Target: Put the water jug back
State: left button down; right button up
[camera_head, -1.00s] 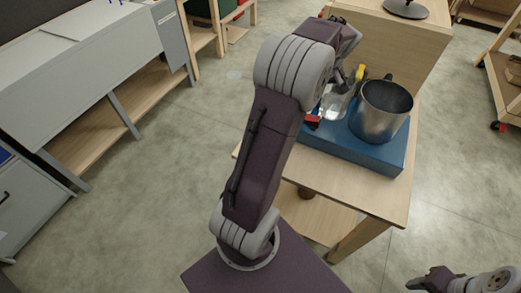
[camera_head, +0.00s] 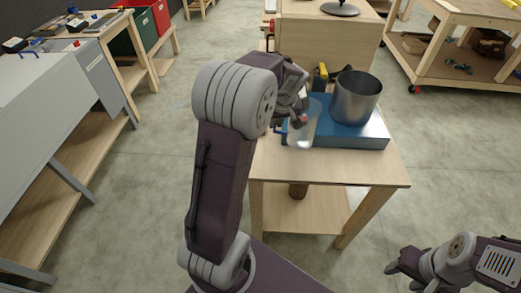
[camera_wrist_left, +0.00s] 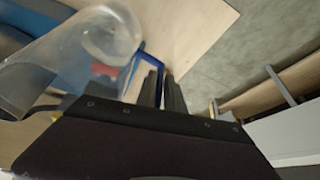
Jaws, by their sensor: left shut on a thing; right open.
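The clear water jug (camera_head: 303,132) is at the left end of a blue block (camera_head: 352,138) on a wooden table. My left gripper (camera_head: 292,120) is shut on the jug, apparently by its blue handle, which lies between the dark fingers in the wrist view. The jug (camera_wrist_left: 75,55) fills the upper left of that view, see-through and tilted there. I cannot tell whether its base touches the block or the table. My right gripper (camera_head: 393,268) is open and empty at the lower right, away from the table.
A steel pot (camera_head: 356,97) stands on the block, right of the jug. A yellow item (camera_head: 320,76) is behind them. A wooden cabinet (camera_head: 330,35) rises at the back. The tabletop's front strip (camera_head: 325,168) is bare. A grey bench (camera_head: 55,110) stands at the left.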

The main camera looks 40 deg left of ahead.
pick_arm(q)
jog(key=s+a+f, duration=0.1)
jog(key=s+f, duration=0.1)
jog(key=s+a+f+b, duration=0.1)
jog(key=f, duration=0.2)
jog(key=s+a+f, duration=0.1)
jog(key=s+f, duration=0.1)
jog(key=f, duration=0.1)
jog(key=shift+s+a+f, duration=0.15)
jog(key=shift+s+a, duration=0.2)
jog(key=shift+a, duration=0.05)
jog(key=shift+b, duration=0.3)
jog(key=shift+s+f, duration=0.1)
jog(key=c, duration=1.5)
grip_release()
jog(key=shift+o, duration=0.2)
